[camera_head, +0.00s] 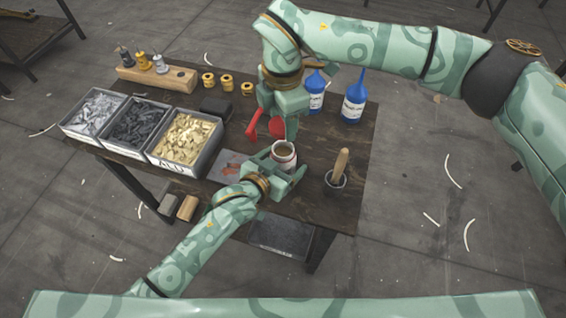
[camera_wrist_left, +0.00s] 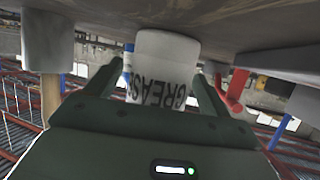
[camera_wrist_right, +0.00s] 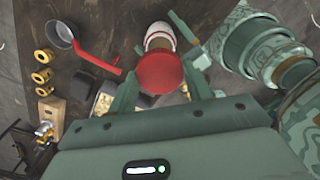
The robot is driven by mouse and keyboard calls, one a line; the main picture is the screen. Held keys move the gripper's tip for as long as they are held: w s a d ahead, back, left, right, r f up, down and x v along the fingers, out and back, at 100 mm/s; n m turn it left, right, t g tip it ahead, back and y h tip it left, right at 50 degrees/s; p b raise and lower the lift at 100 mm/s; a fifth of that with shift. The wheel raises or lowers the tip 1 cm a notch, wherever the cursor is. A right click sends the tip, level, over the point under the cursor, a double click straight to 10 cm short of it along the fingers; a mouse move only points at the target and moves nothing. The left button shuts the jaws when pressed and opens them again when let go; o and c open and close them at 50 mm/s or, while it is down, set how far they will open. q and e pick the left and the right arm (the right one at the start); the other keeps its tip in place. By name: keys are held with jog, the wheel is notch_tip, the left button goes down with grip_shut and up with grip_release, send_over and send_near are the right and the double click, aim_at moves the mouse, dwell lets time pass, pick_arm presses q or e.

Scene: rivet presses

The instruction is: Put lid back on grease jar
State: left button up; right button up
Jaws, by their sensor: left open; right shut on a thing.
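The open grease jar (camera_head: 284,158), white with a brownish filling, stands upright on the dark bench. Its GREASE label shows upside down in the left wrist view (camera_wrist_left: 160,80). My left gripper (camera_head: 281,169) is open, with its fingers on either side of the jar. My right gripper (camera_head: 278,121) is shut on the round red lid (camera_head: 278,128) and holds it above the jar, a little toward the back in the head view. The lid also shows between the right fingers in the right wrist view (camera_wrist_right: 160,73), with the jar (camera_wrist_right: 159,38) beyond it.
A red-handled ladle (camera_wrist_right: 95,60) lies left of the lid in the right wrist view. Blue-topped bottles (camera_head: 354,103) stand behind. Bins of rivets (camera_head: 184,143) fill the bench's left.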

pick_arm(q)
jog(key=shift+w+d+f, duration=0.1)
jog(key=shift+w, duration=0.1)
jog(key=c, duration=1.5)
pick_arm(e)
send_over(283, 155)
jog(key=shift+f, duration=2.45)
jog(key=shift+f, duration=0.1)
jog(key=shift+f, duration=0.8)
jog(key=shift+f, duration=0.6)
